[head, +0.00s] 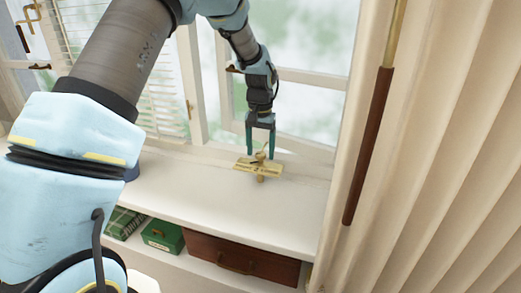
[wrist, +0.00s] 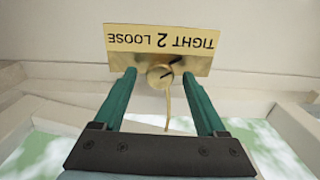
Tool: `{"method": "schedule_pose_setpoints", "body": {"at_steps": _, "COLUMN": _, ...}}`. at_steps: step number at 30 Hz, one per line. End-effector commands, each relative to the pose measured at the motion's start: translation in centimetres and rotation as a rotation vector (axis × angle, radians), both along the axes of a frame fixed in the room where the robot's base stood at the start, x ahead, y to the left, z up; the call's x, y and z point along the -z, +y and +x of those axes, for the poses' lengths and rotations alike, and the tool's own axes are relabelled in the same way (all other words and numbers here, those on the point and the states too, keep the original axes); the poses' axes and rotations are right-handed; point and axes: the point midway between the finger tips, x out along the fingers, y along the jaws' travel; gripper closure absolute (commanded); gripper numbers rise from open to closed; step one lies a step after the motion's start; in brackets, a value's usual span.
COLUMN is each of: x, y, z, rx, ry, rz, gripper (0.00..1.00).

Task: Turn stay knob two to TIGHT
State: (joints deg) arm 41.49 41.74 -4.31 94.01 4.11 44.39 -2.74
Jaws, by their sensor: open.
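Stay knob two is a small round brass knob (wrist: 160,76) in front of a brass plate (wrist: 125,40). The plate reads upside down in the wrist view, with LOOSE on the left, 2 in the middle and TIGHT on the right. A short dark mark on the knob slants up to the right. A thin brass rod (wrist: 167,112) runs from the knob toward my gripper. My gripper (wrist: 163,78) is open, with one teal finger on each side of the knob. In the head view the gripper (head: 261,153) points down over the plate (head: 245,165). Finger contact cannot be told.
The plate is at a white window sill (head: 220,195), mostly clear around it. The window frame (head: 300,78) rises behind. A cream curtain (head: 440,170) and a dark-handled rod (head: 368,145) are at right. Below are a wooden drawer (head: 240,258) and a green box (head: 162,236).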

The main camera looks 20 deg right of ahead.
Motion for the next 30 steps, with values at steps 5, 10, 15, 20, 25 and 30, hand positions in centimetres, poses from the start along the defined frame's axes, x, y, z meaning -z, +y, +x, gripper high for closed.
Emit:
{"method": "schedule_pose_setpoints", "body": {"at_steps": 5, "x": -1.2, "y": -0.1, "z": 0.1, "rx": 0.000, "ry": -0.002, "rz": -0.002, "gripper": 0.26}}
{"method": "schedule_pose_setpoints", "body": {"at_steps": 10, "x": -4.3, "y": -0.1, "z": 0.1, "rx": -0.001, "ry": -0.004, "rz": -0.004, "gripper": 0.26}}
{"method": "schedule_pose_setpoints", "body": {"at_steps": 15, "x": -7.6, "y": -0.1, "z": 0.1, "rx": 0.000, "ry": -0.004, "rz": -0.004, "gripper": 0.26}}
{"method": "schedule_pose_setpoints", "body": {"at_steps": 20, "x": -9.8, "y": 0.0, "z": 0.1, "rx": 0.000, "ry": -0.002, "rz": -0.002, "gripper": 0.26}}
{"method": "schedule_pose_setpoints", "body": {"at_steps": 25, "x": -10.8, "y": 0.0, "z": 0.0, "rx": 0.000, "ry": -0.001, "rz": -0.001, "gripper": 0.26}}
{"method": "schedule_pose_setpoints", "body": {"at_steps": 30, "x": -10.8, "y": 0.0, "z": 0.0, "rx": 0.000, "ry": 0.000, "rz": 0.000, "gripper": 0.26}}
